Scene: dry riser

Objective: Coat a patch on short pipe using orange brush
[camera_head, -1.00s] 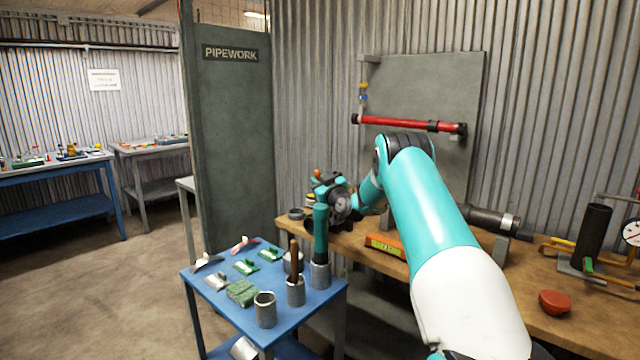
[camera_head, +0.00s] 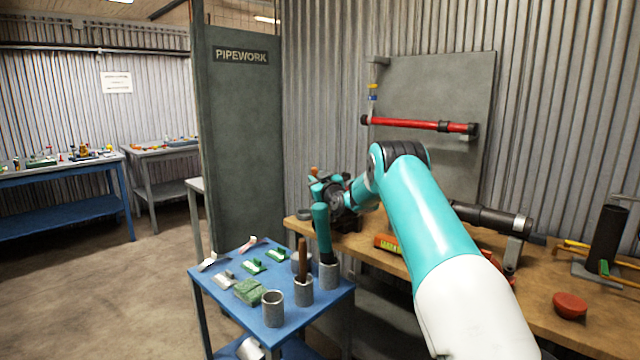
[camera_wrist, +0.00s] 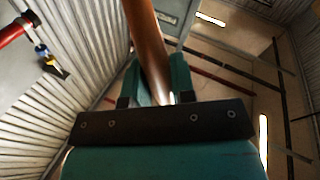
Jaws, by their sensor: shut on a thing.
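My gripper (camera_head: 330,190) is above the back corner of the blue cart, near the bench's left end. In the wrist view my gripper (camera_wrist: 156,82) is shut on an orange-brown handle (camera_wrist: 146,35), which I take for the orange brush. Its orange end (camera_head: 314,171) shows above the gripper in the head view; its bristles are hidden. A dark pipe (camera_head: 483,216) lies on a support on the bench, partly behind my arm. A black pipe (camera_head: 609,232) stands upright at the right. I cannot tell which is the short pipe.
The blue cart (camera_head: 235,317) carries an empty grey cup (camera_head: 273,310), cups with brown (camera_head: 303,258) and teal (camera_head: 322,232) handles, a green sponge (camera_head: 250,291) and small tools. A red pipe (camera_head: 408,123) is on the wall panel. A red object (camera_head: 570,304) sits on the bench.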

